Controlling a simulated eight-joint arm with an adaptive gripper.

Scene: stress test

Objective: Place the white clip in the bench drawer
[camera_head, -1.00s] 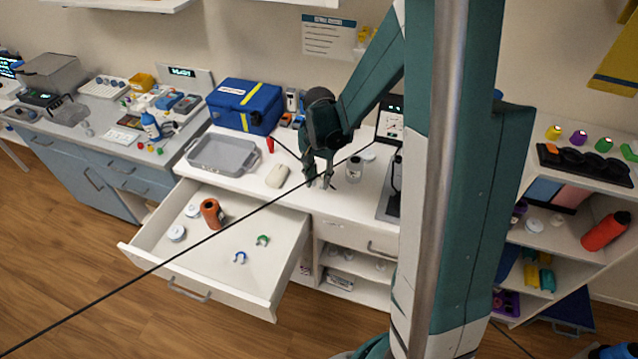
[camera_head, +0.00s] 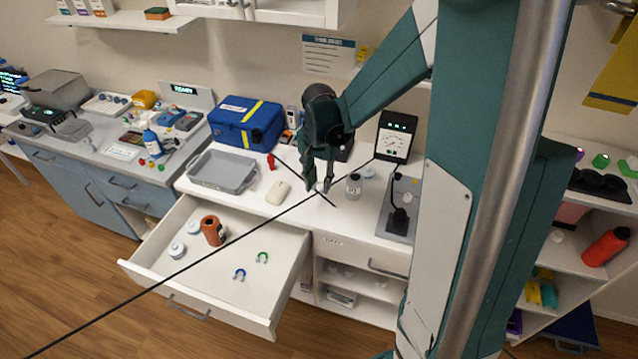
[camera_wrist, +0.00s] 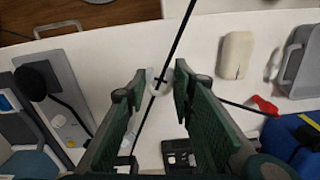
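The bench drawer (camera_head: 215,270) is pulled out at the left front. It holds a blue clip (camera_head: 239,274), a green clip (camera_head: 262,257), an orange-brown container (camera_head: 212,231) and two white round items.
A blue case (camera_head: 246,123) stands behind. A thin black line crosses the drawer and bench. The drawer's front has bare floor.

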